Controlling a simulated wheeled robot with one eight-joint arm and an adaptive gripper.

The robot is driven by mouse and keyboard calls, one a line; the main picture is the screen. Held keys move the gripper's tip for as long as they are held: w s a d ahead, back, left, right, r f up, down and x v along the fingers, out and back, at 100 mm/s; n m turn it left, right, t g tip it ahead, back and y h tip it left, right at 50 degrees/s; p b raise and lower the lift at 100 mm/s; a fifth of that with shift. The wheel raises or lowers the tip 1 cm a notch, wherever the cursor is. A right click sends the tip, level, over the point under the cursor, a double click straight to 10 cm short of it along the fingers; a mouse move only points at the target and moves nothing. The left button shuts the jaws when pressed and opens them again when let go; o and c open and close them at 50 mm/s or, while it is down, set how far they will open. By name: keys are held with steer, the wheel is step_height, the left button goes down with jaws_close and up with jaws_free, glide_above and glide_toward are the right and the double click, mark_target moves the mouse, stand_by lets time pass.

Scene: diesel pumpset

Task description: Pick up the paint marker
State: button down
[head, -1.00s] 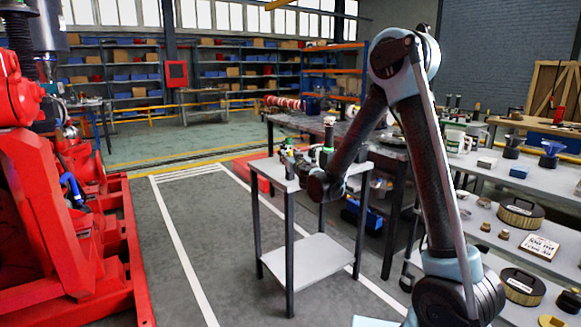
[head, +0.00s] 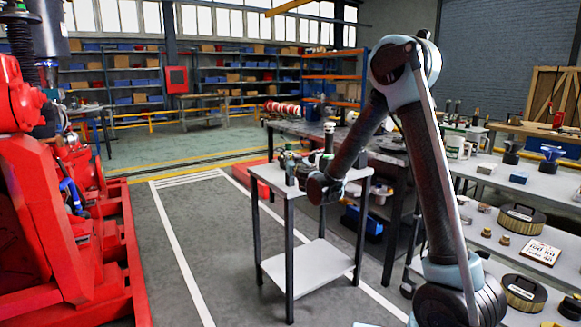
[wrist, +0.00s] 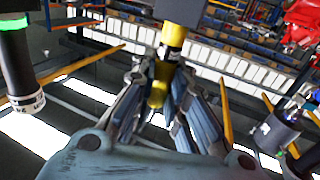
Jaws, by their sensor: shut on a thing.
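In the head view my gripper (head: 290,165) is over the small white-topped table (head: 268,174). It is small there, and the marker cannot be made out.
A dark bottle with a pale cap (head: 328,138) stands close to my gripper. Dark cylinders show at the left (wrist: 20,65) and right (wrist: 277,130) of the wrist view. A crowded bench (head: 480,180) is at right; a red machine (head: 50,200) is at left.

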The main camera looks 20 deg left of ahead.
step_height(320, 180, up, 9)
steer(key=shift+r, duration=0.1)
stand_by(0.3)
